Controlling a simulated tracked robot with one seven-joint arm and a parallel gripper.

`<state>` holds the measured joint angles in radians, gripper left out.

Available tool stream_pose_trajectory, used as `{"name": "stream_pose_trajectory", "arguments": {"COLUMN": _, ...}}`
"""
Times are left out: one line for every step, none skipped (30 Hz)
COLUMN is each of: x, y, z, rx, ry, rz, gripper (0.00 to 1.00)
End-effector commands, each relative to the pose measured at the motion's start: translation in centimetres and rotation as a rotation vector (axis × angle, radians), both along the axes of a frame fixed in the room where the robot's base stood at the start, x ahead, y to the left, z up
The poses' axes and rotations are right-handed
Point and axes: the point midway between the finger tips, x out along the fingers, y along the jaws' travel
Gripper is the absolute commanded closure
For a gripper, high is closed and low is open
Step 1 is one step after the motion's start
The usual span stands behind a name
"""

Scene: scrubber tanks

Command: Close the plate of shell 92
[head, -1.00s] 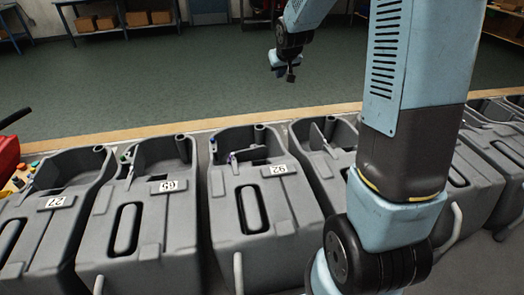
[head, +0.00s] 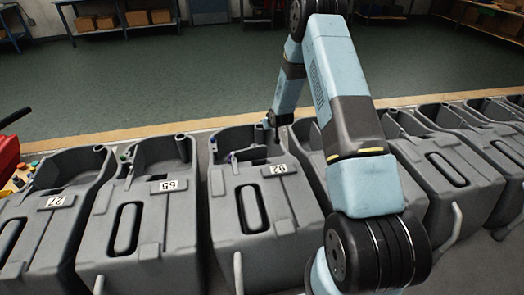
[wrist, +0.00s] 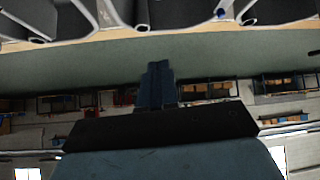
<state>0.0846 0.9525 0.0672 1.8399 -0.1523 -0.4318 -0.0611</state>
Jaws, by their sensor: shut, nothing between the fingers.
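Shell 92 (head: 226,214) is a grey tank with a white 92 label (head: 275,170), in the middle of the head view. Its grey plate (head: 252,153) appears raised across the opening at the back of the shell, with a bluish piece at its left end. My gripper (head: 271,126) is shut and empty at the back right rim of shell 92, near the right end of the plate. I cannot tell whether it touches the rim. In the wrist view, the gripper's dark fingers (wrist: 157,78) are together, with shell edges at the top.
Shell 65 (head: 150,225) and shell 27 (head: 45,235) stand to the left. Several more grey shells (head: 440,175) stand to the right, partly behind my arm. Open green floor (head: 150,85) lies behind the row. Shelves with boxes line the back.

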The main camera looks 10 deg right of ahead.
Motion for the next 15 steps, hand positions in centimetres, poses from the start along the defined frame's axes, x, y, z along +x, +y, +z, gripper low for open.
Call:
{"name": "stream_pose_trajectory", "arguments": {"x": -0.1, "y": 0.0, "z": -2.4, "rx": 0.005, "ry": 0.0, "rz": 0.001, "gripper": 1.0}}
{"name": "stream_pose_trajectory", "arguments": {"x": 0.0, "y": 0.0, "z": -3.6, "rx": 0.009, "ry": -0.004, "rz": 0.002, "gripper": 1.0}}
{"name": "stream_pose_trajectory", "arguments": {"x": -0.1, "y": 0.0, "z": -5.2, "rx": 0.013, "ry": -0.009, "rz": 0.003, "gripper": 1.0}}
{"name": "stream_pose_trajectory", "arguments": {"x": -0.1, "y": 0.0, "z": -6.4, "rx": 0.016, "ry": -0.015, "rz": 0.004, "gripper": 1.0}}
{"name": "stream_pose_trajectory", "arguments": {"x": -0.2, "y": 0.1, "z": -7.6, "rx": 0.02, "ry": -0.017, "rz": 0.004, "gripper": 1.0}}
{"name": "stream_pose_trajectory", "arguments": {"x": -0.3, "y": 0.1, "z": -9.1, "rx": 0.024, "ry": -0.023, "rz": 0.005, "gripper": 1.0}}
{"name": "stream_pose_trajectory", "arguments": {"x": -0.4, "y": 0.2, "z": -10.1, "rx": 0.027, "ry": -0.027, "rz": 0.005, "gripper": 1.0}}
{"name": "stream_pose_trajectory", "arguments": {"x": -0.5, "y": 0.2, "z": -11.1, "rx": 0.03, "ry": -0.032, "rz": 0.004, "gripper": 1.0}}
{"name": "stream_pose_trajectory", "arguments": {"x": -0.7, "y": 0.3, "z": -12.3, "rx": 0.035, "ry": -0.037, "rz": 0.005, "gripper": 1.0}}
{"name": "stream_pose_trajectory", "arguments": {"x": -0.9, "y": 0.3, "z": -13.2, "rx": 0.037, "ry": -0.039, "rz": 0.005, "gripper": 1.0}}
{"name": "stream_pose_trajectory", "arguments": {"x": -1.0, "y": 0.3, "z": -13.9, "rx": 0.04, "ry": -0.044, "rz": 0.006, "gripper": 1.0}}
{"name": "stream_pose_trajectory", "arguments": {"x": -1.1, "y": 0.4, "z": -14.8, "rx": 0.042, "ry": -0.047, "rz": 0.005, "gripper": 1.0}}
{"name": "stream_pose_trajectory", "arguments": {"x": -1.2, "y": 0.4, "z": -15.4, "rx": 0.044, "ry": -0.05, "rz": 0.005, "gripper": 1.0}}
{"name": "stream_pose_trajectory", "arguments": {"x": -1.3, "y": 0.4, "z": -15.8, "rx": 0.046, "ry": -0.053, "rz": 0.005, "gripper": 1.0}}
{"name": "stream_pose_trajectory", "arguments": {"x": -1.5, "y": 0.5, "z": -16.4, "rx": 0.048, "ry": -0.055, "rz": 0.005, "gripper": 1.0}}
